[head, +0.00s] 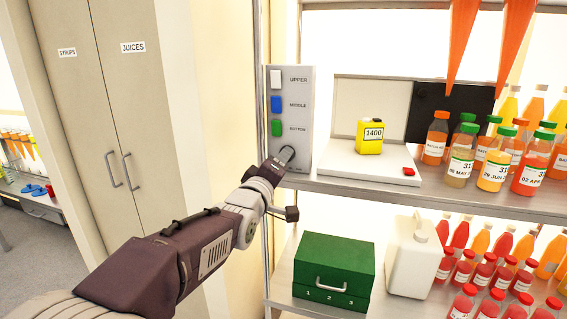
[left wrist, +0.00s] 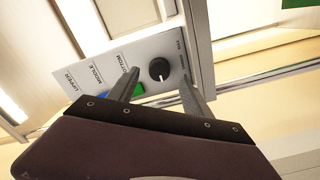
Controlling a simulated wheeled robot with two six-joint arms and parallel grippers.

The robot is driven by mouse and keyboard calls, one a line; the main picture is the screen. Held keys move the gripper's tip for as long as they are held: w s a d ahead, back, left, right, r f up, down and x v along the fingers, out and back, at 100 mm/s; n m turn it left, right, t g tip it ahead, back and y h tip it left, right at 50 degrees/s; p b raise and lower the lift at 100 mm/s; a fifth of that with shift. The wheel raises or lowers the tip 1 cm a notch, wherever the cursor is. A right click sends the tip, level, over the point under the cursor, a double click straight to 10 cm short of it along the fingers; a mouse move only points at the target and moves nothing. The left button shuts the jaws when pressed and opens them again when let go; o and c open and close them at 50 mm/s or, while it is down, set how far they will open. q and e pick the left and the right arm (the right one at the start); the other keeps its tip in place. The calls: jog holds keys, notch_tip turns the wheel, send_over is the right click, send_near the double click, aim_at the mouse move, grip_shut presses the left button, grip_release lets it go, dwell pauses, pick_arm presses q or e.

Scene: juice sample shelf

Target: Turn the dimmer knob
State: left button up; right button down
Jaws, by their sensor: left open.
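The black dimmer knob (left wrist: 159,69) sits on the grey control panel (head: 297,99), at the panel's lower end. In the left wrist view it lies between the two fingers of my left gripper (left wrist: 156,88), which is open. I cannot tell whether the fingers touch the knob. In the head view my left gripper (head: 281,162) is at the bottom of the panel and mostly hides the knob. Above it on the panel are a white upper switch (head: 276,80), a blue middle switch (head: 276,104) and a green bottom switch (head: 277,128). My right gripper is not in view.
The shelf (head: 430,195) right of the panel holds a white tray (head: 350,172) with a yellow 1400 container (head: 370,137), and several juice bottles (head: 495,168). Below are a green box (head: 335,265) and a white jug (head: 409,260). A cabinet (head: 110,90) stands left.

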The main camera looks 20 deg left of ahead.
pick_arm(q)
jog(key=s, duration=0.4)
jog(key=shift+s+a, duration=0.1)
jog(key=shift+s, duration=0.2)
jog(key=shift+r, duration=0.1)
jog(key=s+f+m+g+p, duration=0.1)
jog(key=s+f+g+p, duration=0.1)
jog(key=f+g+p, duration=0.45)
jog(key=s+f+m+g+p, duration=0.1)
jog(key=s+f+g+p, duration=0.15)
jog(key=f, duration=0.75)
jog(key=s+f+m+g, duration=0.4)
jog(key=s+f, duration=0.2)
jog(key=s, duration=0.3)
jog(key=s+f+m+g, duration=0.3)
jog(key=s+f+m, duration=0.2)
jog(key=s, duration=0.4)
jog(key=shift+s+f+g+p, duration=0.35)
jog(key=shift+f+g+p, duration=0.05)
jog(key=shift+f, duration=0.3)
